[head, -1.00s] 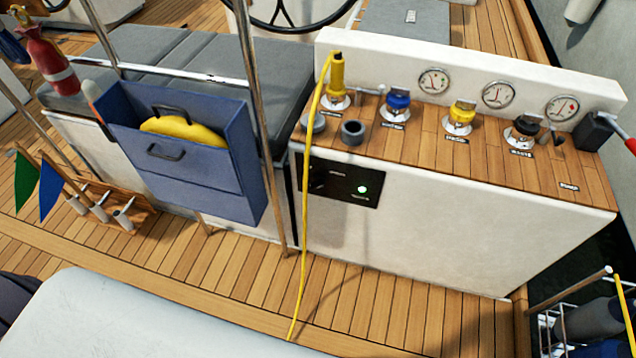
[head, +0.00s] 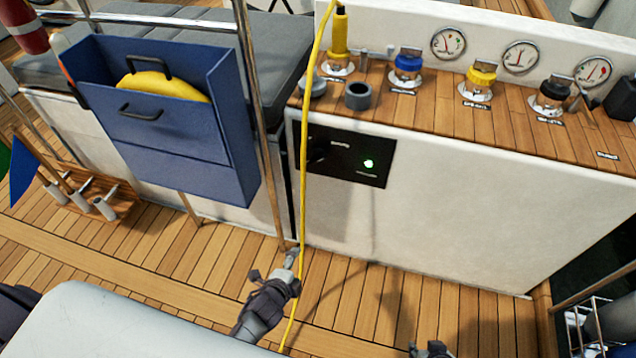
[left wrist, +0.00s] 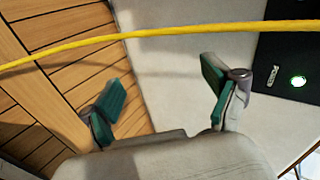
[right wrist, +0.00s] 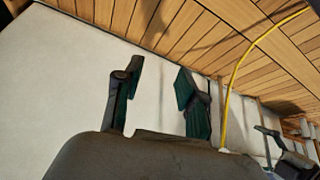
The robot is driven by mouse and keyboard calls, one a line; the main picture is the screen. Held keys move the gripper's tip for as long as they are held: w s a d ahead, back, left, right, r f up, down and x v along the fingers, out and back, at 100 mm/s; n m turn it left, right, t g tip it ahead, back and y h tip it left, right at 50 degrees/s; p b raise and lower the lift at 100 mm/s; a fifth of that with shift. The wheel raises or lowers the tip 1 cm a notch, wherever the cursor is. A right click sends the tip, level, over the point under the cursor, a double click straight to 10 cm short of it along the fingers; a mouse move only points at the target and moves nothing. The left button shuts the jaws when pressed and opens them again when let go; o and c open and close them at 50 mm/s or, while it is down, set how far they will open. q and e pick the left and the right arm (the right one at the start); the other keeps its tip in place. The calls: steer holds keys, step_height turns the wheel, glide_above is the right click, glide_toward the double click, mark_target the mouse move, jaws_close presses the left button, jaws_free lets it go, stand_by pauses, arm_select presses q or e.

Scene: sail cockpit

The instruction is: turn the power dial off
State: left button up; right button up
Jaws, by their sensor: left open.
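My left gripper (head: 292,262) is open and empty, low in front of the console, left of the cord. My right gripper (right wrist: 160,82) is open and empty, facing the white console; its arm shows at the head view's bottom edge.
The yellow cord hangs from a yellow plug (head: 340,35) down past the panel to the deck. A blue bin (head: 190,140) with a yellow item and a metal post (head: 258,110) stand left of the panel. The console front right of the panel is clear.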

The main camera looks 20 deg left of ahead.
arm_select(q)
steer(key=w+r+m+t+b, duration=0.4)
steer(key=w+r+m+b, duration=0.15)
steer(key=w, duration=0.25)
steer(key=m+t+b, duration=0.3)
steer(key=m+b, duration=0.1)
steer(key=m, duration=0.1)
glide_toward(318, 162)
steer(key=shift+n+y, duration=0.25)
steer(key=shift+y, duration=0.05)
steer(key=w, duration=0.3)
steer(key=w+b, duration=0.1)
steer(key=w, duration=0.3)
steer(key=w+b, duration=0.1)
steer(key=w, duration=0.2)
steer(key=shift+w+d+f, duration=0.15)
steer(key=shift+f, duration=0.2)
arm_select(e)
steer(key=w+a+r+t+y, duration=0.1)
steer(key=w+r+t, duration=0.3)
steer(key=r, duration=0.7)
steer(key=w+a+r+t+y, duration=0.1)
steer(key=w+r+t, duration=0.4)
steer(key=r, duration=0.6)
steer(key=shift+a+r+t+y, duration=0.2)
steer(key=shift+a+t+y, duration=0.1)
steer(key=shift+a, duration=0.45)
arm_select(q)
steer(key=c, duration=1.1)
steer(key=shift+c, duration=0.2)
